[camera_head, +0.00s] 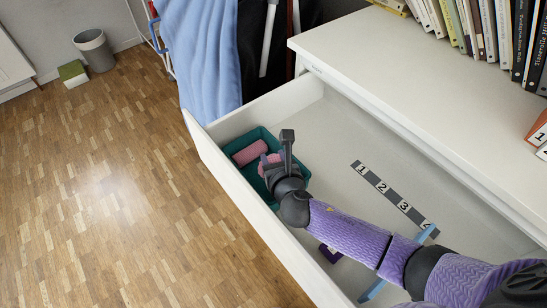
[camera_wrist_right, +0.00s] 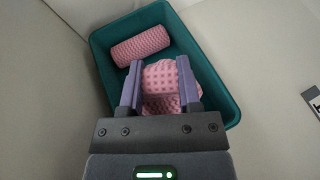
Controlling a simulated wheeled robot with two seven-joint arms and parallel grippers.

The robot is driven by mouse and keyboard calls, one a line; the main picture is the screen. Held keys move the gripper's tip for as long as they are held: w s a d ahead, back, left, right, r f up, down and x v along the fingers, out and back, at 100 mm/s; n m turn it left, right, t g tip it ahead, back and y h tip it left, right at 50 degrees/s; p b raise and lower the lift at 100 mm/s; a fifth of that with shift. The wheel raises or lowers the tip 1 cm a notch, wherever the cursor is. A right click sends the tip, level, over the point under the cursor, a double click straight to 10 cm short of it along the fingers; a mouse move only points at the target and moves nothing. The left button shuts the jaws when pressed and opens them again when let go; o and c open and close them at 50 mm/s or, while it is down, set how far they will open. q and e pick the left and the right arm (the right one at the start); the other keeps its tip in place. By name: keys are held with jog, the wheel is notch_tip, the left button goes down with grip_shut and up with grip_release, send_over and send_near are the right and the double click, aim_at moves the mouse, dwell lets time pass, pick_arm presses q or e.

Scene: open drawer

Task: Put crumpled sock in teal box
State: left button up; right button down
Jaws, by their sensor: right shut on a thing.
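The teal box (camera_head: 299,174) sits in the far left corner of the open drawer; its rim also shows in the right wrist view (camera_wrist_right: 232,100). A rolled pink sock (camera_head: 249,152) lies in the box; it also shows in the right wrist view (camera_wrist_right: 141,46). My right gripper (camera_wrist_right: 158,84) is shut on the crumpled sock (camera_wrist_right: 160,74), a pink, bumpy bundle between its fingers. The sock is over or inside the box; its exact height above the floor of the box is unclear. In the head view my gripper partly hides it. My left gripper is not in view.
The white drawer (camera_head: 240,200) is open under a white top (camera_head: 440,75) with books. A numbered strip (camera_head: 381,186), a purple item (camera_head: 330,253) and a blue item (camera_head: 372,291) lie in the drawer near my right arm. Blue cloth (camera_head: 200,55) hangs behind the drawer.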

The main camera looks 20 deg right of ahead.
jog(key=shift+f, duration=0.5)
jog(key=shift+c, duration=1.5)
grip_release()
jog(key=shift+r, duration=0.1)
jog(key=shift+s+r+p, duration=0.25)
jog(key=shift+r+p, duration=0.15)
jog(key=shift+r, duration=0.15)
jog(key=shift+s+r+p, duration=0.25)
jog(key=shift+r+p, duration=0.15)
jog(key=shift+r, duration=0.15)
jog(key=p+v, duration=0.3)
jog(key=v, duration=0.3)
jog(key=shift+s+f, duration=0.1)
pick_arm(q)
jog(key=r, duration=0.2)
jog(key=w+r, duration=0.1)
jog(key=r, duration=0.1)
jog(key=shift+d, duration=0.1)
pick_arm(e)
jog(key=shift+s+f, duration=0.1)
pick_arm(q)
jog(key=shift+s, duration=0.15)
